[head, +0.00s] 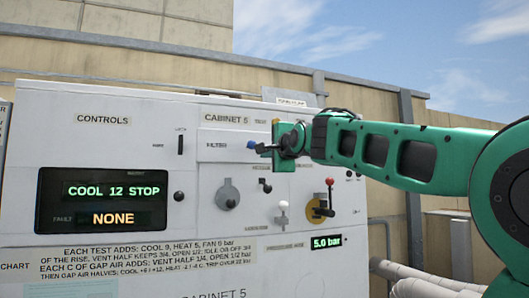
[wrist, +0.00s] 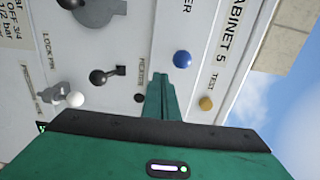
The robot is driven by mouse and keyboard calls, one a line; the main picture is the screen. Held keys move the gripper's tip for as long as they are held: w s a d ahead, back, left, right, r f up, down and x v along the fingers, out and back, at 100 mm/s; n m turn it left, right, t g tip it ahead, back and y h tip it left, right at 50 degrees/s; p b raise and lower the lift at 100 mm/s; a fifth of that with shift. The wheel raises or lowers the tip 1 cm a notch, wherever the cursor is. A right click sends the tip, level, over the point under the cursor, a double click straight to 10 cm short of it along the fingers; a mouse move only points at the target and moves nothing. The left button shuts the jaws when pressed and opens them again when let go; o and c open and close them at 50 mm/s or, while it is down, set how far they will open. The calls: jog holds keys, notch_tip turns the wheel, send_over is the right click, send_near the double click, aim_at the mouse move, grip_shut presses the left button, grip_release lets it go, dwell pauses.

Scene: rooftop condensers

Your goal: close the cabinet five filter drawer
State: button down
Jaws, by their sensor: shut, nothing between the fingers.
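The cabinet five filter drawer (head: 222,147) shows in the head view as a flat white front under the "CABINET 5" lettering. Its edge is partly visible in the wrist view (wrist: 172,22), beside letters ending in "ER". How far it stands out from the cabinet I cannot tell. My gripper (head: 273,148) is in front of the cabinet, at the drawer's right end, and hides part of the panel there. In the wrist view my gripper (wrist: 160,82) is shut and empty, its fingers pointing at the panel near a blue knob (wrist: 182,59). Contact cannot be made out.
Below the drawer are a grey rotary handle (head: 228,194), a white-tipped lever (head: 283,212) and a red-tipped lever on a yellow plate (head: 322,206). A yellow button (wrist: 205,103) lies close to my fingers. The controls display (head: 103,200) is at left. Pipes (head: 420,272) run at lower right.

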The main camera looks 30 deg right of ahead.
jog(key=s+a, duration=0.1)
jog(key=s, duration=0.7)
jog(key=shift+s+a+f, duration=0.15)
jog(key=shift+s+a, duration=0.05)
jog(key=shift+a, duration=0.1)
jog(key=s+d+f+n+g, duration=0.1)
jog(key=s+f+n+g, duration=0.15)
jog(key=f, duration=0.75)
jog(key=s+d+f+n+g, duration=0.1)
jog(key=f+n+g, duration=0.15)
jog(key=f, duration=0.75)
jog(key=s+d+f+n+g, duration=0.1)
jog(key=s+f+g, duration=0.15)
jog(key=f, duration=0.85)
jog(key=s+a+f+n+g+y, duration=0.1)
jog(key=s+f+n+g, duration=0.3)
jog(key=s+f, duration=0.6)
jog(key=s+a+f+n+g+y, duration=0.2)
jog(key=s+a+f+n+g, duration=0.2)
jog(key=s+f, duration=0.7)
notch_tip(320, 180, down, 3)
jog(key=shift+s+a+f+g+y, duration=0.15)
jog(key=shift+g+y, duration=0.15)
jog(key=shift+g, duration=0.75)
